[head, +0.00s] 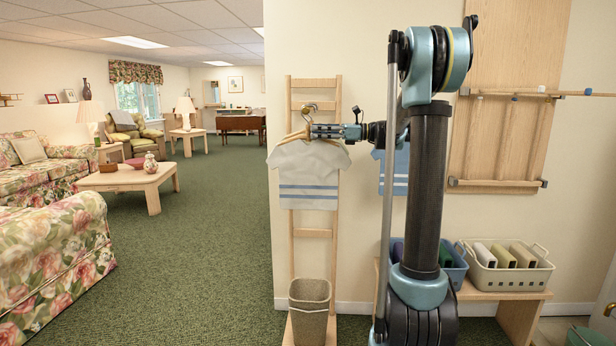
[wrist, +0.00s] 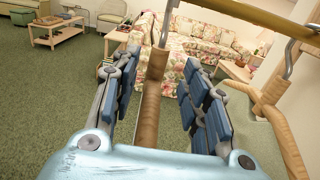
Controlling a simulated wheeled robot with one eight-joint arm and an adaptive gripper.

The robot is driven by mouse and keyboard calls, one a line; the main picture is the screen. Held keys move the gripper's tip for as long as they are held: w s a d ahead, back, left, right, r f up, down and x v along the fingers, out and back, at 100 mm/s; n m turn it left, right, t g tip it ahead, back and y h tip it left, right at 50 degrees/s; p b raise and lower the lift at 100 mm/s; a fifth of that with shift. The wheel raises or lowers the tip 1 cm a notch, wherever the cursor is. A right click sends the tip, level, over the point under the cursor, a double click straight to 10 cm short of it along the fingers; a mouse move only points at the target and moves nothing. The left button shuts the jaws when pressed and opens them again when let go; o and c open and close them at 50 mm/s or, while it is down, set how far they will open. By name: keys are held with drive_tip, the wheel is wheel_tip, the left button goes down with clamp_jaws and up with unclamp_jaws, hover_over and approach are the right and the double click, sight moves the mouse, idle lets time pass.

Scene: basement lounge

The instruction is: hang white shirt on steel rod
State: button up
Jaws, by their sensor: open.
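The white shirt (head: 309,180) with blue stripes hangs upright on a wooden hanger (head: 292,138) in front of a wooden ladder-like rack (head: 295,235). My gripper (head: 312,131) is at the hanger's top. In the wrist view my open gripper (wrist: 161,65) has one finger on each side of a wooden hanger piece (wrist: 149,110) with a metal hook (wrist: 165,20). Contact with the fingers cannot be told. A brass-coloured rod (wrist: 255,18) crosses the upper right. I cannot identify a steel rod with certainty.
A second wooden hanger (wrist: 288,135) is close on the right in the wrist view. A blue shirt (head: 401,172) hangs partly behind my arm. A wooden wall panel (head: 505,140) carries a wooden rod (head: 560,94). A bin (head: 309,302) and a white basket (head: 510,272) stand below.

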sight(307, 146)
drive_tip(key=a, duration=0.4)
drive_tip(key=shift+a, duration=0.25)
drive_tip(key=shift+c, duration=0.3)
clamp_jaws()
drive_tip(key=shift+r, duration=0.1)
